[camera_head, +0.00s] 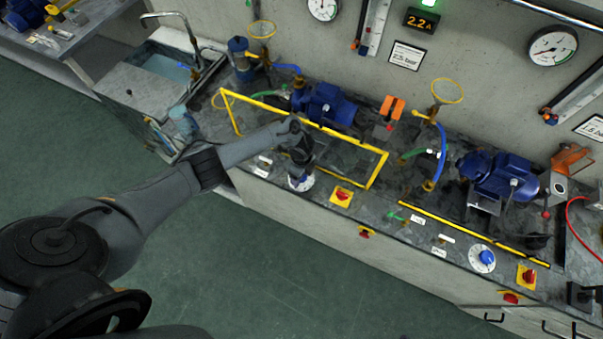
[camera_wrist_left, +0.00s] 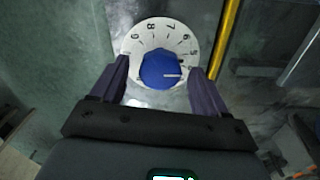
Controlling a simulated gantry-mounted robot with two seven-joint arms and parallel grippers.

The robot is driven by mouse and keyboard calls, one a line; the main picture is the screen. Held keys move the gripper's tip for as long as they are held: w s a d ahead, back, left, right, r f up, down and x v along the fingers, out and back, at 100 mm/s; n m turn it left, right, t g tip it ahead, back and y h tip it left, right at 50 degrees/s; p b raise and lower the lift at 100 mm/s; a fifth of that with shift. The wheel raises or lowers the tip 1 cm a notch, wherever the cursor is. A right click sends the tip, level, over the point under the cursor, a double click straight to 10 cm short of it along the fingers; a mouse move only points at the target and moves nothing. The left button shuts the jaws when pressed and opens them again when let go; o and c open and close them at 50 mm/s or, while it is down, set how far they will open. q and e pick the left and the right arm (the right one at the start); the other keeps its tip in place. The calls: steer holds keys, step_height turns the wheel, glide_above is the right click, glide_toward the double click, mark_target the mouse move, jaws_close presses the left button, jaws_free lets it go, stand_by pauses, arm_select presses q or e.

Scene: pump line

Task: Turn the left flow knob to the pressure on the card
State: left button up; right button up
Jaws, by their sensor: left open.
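The left flow knob is blue (camera_wrist_left: 158,70) on a white numbered dial (camera_wrist_left: 150,38) in the left wrist view. Its white line points right, near the low numerals by the right finger. In the head view the dial (camera_head: 301,184) shows at the bench's front edge, with the knob hidden under my gripper. My left gripper (camera_wrist_left: 160,65) is open, one finger on each side of the knob. I cannot tell whether the fingers touch it. A white card (camera_head: 407,55) hangs on the wall, its print too small to read surely. My right gripper is not in view.
A yellow frame (camera_head: 375,172) borders the left pump (camera_head: 328,104). A red-and-yellow switch (camera_head: 342,195) is right of the dial. A second blue knob (camera_head: 487,257) is farther right. Gauges (camera_head: 322,8) and a display reading 2.2 A (camera_head: 422,21) are on the wall.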

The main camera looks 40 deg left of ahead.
arm_select(q)
steer(key=shift+r, duration=0.55)
step_height(320, 180, up, 10)
steer(key=p, duration=0.2)
steer(key=shift+f+p, duration=0.15)
steer(key=shift+p, duration=0.15)
steer(key=shift+s, duration=0.1)
